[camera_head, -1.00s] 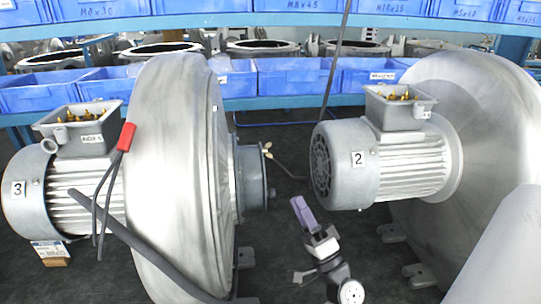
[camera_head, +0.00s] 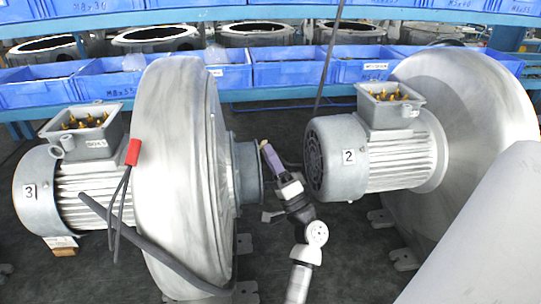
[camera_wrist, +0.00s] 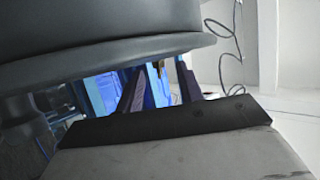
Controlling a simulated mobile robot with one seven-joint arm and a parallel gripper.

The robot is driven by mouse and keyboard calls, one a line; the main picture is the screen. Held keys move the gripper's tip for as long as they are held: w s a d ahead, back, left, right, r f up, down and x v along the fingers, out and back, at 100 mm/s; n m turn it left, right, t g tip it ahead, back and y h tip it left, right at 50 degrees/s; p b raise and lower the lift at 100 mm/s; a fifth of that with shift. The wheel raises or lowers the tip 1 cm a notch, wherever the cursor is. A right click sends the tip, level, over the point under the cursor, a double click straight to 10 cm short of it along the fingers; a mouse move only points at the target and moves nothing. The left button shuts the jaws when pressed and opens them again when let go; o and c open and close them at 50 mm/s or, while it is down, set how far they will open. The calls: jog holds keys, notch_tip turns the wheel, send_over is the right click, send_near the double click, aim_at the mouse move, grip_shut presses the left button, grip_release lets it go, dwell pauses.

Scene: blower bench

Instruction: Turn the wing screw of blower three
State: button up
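Blower three (camera_head: 180,165) stands at the left, marked with a "3" label on its motor (camera_head: 85,190). Its short outlet pipe (camera_head: 248,172) faces right. A small pale tip of the wing screw (camera_head: 263,142) shows at the pipe's upper right; my gripper hides most of it. My gripper (camera_head: 268,152), with purple fingers, is raised beside the pipe's right side. In the wrist view, the two fingers (camera_wrist: 158,88) stand apart, and a small brassy piece (camera_wrist: 156,68), probably the wing screw, shows in the gap near their tips. I cannot tell whether they touch it.
Blower two (camera_head: 470,130) stands at the right, its motor (camera_head: 365,155) close to my gripper's right. A dark cable (camera_head: 328,60) hangs behind. Blue bins (camera_head: 290,72) line the shelf at the back. In the wrist view, a grey rounded body (camera_wrist: 100,35) fills the upper left.

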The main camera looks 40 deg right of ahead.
grip_shut()
jog(key=shift+s+a+r+m+g+h, duration=0.15)
jog(key=shift+r+m+g+h, duration=0.1)
jog(key=shift+m+g+h, duration=0.65)
jog(key=shift+s+r+m+g+h, duration=0.15)
jog(key=shift+m+g+h, duration=0.35)
jog(key=shift+m+g, duration=0.75)
